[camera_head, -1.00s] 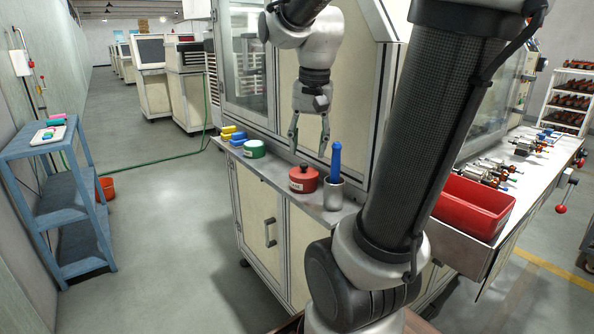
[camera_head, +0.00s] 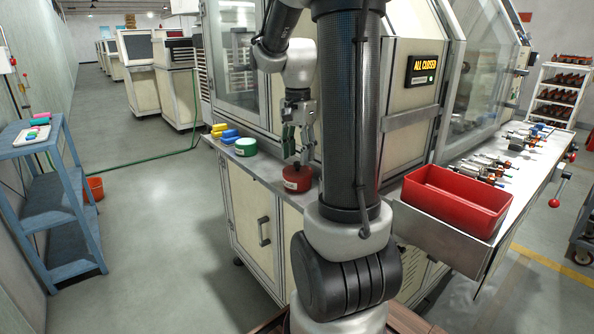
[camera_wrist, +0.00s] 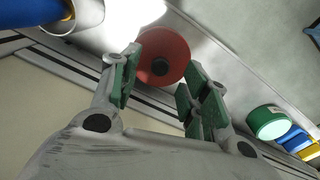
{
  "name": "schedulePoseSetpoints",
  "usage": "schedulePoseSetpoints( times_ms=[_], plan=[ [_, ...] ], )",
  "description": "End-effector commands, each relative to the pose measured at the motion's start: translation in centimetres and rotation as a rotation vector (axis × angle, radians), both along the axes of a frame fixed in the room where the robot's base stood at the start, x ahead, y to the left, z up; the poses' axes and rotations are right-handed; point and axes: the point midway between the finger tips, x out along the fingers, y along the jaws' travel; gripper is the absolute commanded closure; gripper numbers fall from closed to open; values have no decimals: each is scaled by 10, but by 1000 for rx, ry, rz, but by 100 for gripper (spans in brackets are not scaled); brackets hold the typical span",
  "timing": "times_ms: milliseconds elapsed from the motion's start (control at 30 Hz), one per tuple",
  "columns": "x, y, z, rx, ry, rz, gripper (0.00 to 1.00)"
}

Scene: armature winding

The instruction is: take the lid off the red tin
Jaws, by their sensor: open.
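The red tin (camera_head: 297,180) stands on the narrow metal ledge of the machine, its lid on, with a dark knob on top. In the wrist view the red lid (camera_wrist: 176,48) shows from above, with its dark knob near the middle. My gripper (camera_head: 299,158) is open and points down just above the tin. In the wrist view my gripper (camera_wrist: 155,88) has its green-padded fingers spread, one on each side of the knob's line, and nothing is between them. I cannot tell how far the fingertips are from the knob.
A green tin (camera_head: 245,147), blue blocks (camera_head: 230,136) and a yellow block (camera_head: 219,128) sit left along the ledge. A red bin (camera_head: 457,198) is at right.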

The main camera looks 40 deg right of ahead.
Motion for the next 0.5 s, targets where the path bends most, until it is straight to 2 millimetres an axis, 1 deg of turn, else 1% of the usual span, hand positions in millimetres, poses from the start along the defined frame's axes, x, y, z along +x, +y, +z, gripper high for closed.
schedulePoseSetpoints(
  times_ms=[33,100,200,433,467,500],
  plan=[
    [-1,2,-9,1,4,1,54],
    [-1,1,-19,1,2,1,54],
    [-1,1,-28,1,2,1,54],
    [0,1,-30,0,0,2,54],
    [0,1,-30,0,0,2,56],
    [0,1,-30,0,0,2,63]
  ],
)
